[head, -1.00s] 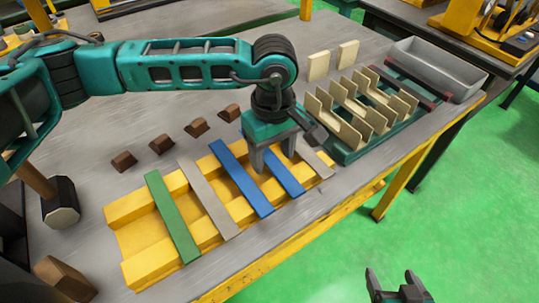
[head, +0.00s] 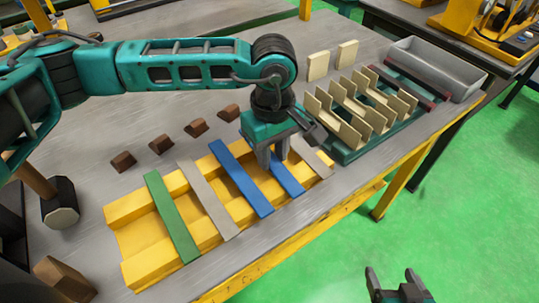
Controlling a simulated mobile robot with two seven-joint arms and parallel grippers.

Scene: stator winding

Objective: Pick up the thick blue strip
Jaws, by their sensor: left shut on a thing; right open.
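Two blue strips lie across the yellow rack: the left blue strip (head: 240,178) is in full view, and the right blue strip (head: 288,181) is partly hidden by my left gripper. I cannot tell for sure which is thicker. My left gripper (head: 273,160) points down over the rack, with its fingers shut on the right blue strip near its middle. That strip still appears to rest on the rack. My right gripper (head: 398,283) is open and empty at the bottom right, over the green floor and away from the table.
The yellow rack (head: 123,236) also carries a green strip (head: 172,217) and two grey strips, one (head: 208,200) left of the blue strips. Several brown blocks (head: 161,144) lie behind it. A green holder with beige plates (head: 352,155) and a grey bin (head: 430,69) stand to the right.

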